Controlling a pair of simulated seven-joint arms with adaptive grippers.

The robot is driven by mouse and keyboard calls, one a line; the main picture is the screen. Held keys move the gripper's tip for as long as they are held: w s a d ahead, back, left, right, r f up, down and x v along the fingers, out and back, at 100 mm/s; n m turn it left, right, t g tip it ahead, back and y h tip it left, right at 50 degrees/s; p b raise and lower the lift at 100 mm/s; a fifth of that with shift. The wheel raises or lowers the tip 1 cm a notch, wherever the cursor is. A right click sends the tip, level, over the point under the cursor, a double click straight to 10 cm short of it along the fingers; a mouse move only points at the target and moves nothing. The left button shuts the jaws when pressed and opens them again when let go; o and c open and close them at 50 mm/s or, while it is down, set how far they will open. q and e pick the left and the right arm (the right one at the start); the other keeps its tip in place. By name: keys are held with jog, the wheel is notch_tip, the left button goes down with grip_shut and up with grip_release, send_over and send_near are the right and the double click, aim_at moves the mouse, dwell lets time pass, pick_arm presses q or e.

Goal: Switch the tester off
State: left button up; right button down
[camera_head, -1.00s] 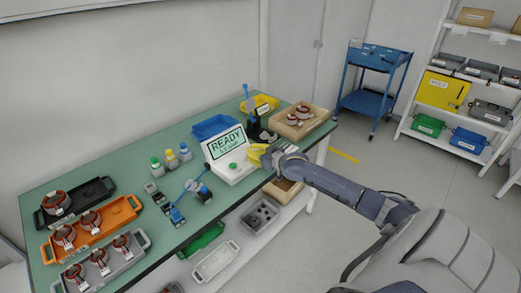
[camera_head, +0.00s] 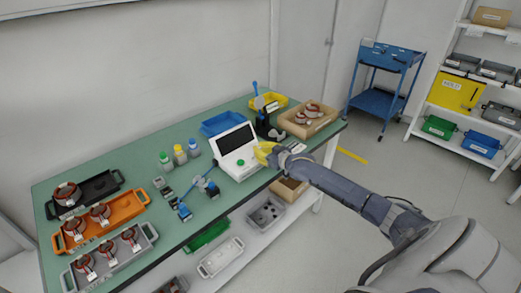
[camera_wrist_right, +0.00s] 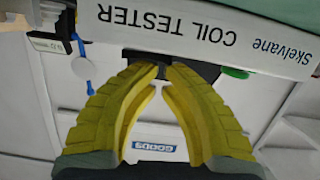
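The coil tester (camera_head: 246,171) is a white box on the green bench with a tilted screen (camera_head: 235,139), which is dark. A green button (camera_head: 240,162) sits on its front. My right gripper (camera_head: 263,152), with yellow fingers, is at the tester's right side. In the right wrist view the tester's lettered face (camera_wrist_right: 205,35) fills the top. The fingertips (camera_wrist_right: 161,73) come together there, at a black part (camera_wrist_right: 208,72) beside the tester's edge. They look shut with nothing visible between them; whether they touch the part cannot be told. My left gripper is not in view.
Blue-ended probe leads (camera_head: 208,188) lie left of the tester. A blue bin (camera_head: 222,123) stands behind it and a wooden tray of coils (camera_head: 308,120) to its right. Orange, black and grey coil trays fill the bench's left end.

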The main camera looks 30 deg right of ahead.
jog(key=shift+s+a+f, duration=0.1)
jog(key=shift+f, duration=0.3)
notch_tip(320, 180, up, 4)
jog(key=shift+r, duration=0.1)
jog(key=v, duration=1)
jog(key=shift+r, duration=0.35)
jog(key=shift+w+d+r+m+y, duration=0.15)
jog(key=shift+d+r+m+y, duration=0.1)
jog(key=shift+d+m, duration=0.25)
jog(key=shift+w+d+r+m+y, duration=0.15)
jog(key=shift+w+d+r+m, duration=0.1)
jog(key=shift+d+m, duration=0.25)
